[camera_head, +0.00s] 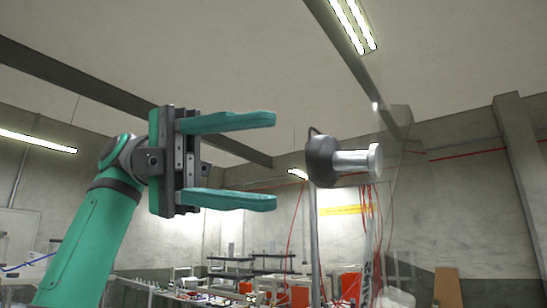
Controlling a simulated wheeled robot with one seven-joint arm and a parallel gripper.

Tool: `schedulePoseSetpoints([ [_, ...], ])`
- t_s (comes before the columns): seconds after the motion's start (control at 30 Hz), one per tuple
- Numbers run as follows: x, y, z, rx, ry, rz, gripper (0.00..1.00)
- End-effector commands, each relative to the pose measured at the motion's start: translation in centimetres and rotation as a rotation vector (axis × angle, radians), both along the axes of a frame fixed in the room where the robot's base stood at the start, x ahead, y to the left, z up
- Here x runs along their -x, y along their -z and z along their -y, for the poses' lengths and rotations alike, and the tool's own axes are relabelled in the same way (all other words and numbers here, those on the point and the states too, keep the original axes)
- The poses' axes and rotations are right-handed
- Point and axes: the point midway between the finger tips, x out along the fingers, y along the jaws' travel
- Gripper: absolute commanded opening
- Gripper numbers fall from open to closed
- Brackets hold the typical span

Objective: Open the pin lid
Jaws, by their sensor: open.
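A dark, rounded lid or cap (321,159) shows right of the picture's middle. A silver pin (357,161) with a wide flat end sticks out of it to the right. My gripper (276,161) is open and empty, its two green fingers pointing right toward the dark part. The fingertips look apart from it, with a small gap in the picture. How far apart they are in depth I cannot tell. The lid's far side is hidden.
A grey upright post (314,240) stands below the dark part. A faint clear panel (408,190) shows at the right. Cluttered benches with orange boxes (300,296) lie far behind. The space around my fingers looks free.

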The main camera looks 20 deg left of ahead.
Motion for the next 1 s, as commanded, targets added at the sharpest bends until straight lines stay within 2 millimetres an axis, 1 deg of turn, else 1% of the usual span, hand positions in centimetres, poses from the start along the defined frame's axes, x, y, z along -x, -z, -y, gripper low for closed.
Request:
schedulePoseSetpoints([
  [0.13,-0.3,-0.3,-1.2,0.001,-0.002,-0.001,0.47],
  [0.3,-0.5,-0.4,-1.9,0.000,-0.001,-0.001,0.47],
  [1.0,-0.5,-0.4,-2.0,0.000,-0.001,0.000,0.47],
])
